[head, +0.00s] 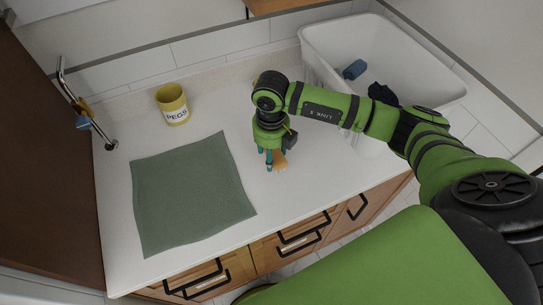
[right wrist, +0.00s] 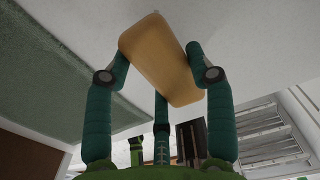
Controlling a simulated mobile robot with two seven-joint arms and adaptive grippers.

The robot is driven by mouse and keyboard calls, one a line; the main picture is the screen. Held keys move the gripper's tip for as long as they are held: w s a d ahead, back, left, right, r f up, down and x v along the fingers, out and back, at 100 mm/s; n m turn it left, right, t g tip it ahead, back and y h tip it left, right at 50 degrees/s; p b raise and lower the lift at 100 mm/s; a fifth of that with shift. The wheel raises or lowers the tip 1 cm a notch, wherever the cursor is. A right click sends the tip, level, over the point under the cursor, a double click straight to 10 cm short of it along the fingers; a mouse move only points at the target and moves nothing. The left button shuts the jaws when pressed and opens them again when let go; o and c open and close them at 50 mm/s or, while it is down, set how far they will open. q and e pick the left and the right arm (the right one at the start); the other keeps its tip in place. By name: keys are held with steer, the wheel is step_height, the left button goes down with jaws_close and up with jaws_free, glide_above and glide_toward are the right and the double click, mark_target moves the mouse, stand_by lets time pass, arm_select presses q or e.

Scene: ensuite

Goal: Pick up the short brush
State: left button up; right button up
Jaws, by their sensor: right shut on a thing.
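The short brush (head: 280,161) is a small tan wooden piece, seen low at my right gripper over the white counter. In the right wrist view the brush (right wrist: 158,62) is a smooth tan block between the teal fingers. My right gripper (head: 272,165) is shut on it, with fingers on both sides. The brush's bristles are not clearly visible. I cannot tell whether the brush is clear of the counter. My left gripper is in neither view.
A green mat (head: 190,195) lies left on the counter (head: 235,120). Behind it stand a yellow PEGS pot (head: 173,104) and a metal rail (head: 68,85) with pegs. A white tub (head: 320,62) holding dark-blue items is at the back right. Drawers (head: 300,235) line the front.

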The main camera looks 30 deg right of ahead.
steer(key=r, duration=0.1)
steer(key=r+b, duration=0.1)
steer(key=shift+s+d+r, duration=0.15)
steer(key=shift+s+r, duration=0.2)
steer(key=shift+s, duration=0.05)
steer(key=s+d+r+b, duration=0.3)
steer(key=s+r, duration=0.3)
steer(key=s, duration=0.4)
steer(key=shift+s+r+b, duration=0.25)
steer(key=shift+r+b, duration=0.15)
steer(key=o, duration=0.5)
steer(key=c, duration=0.3)
steer(key=shift+c, duration=0.2)
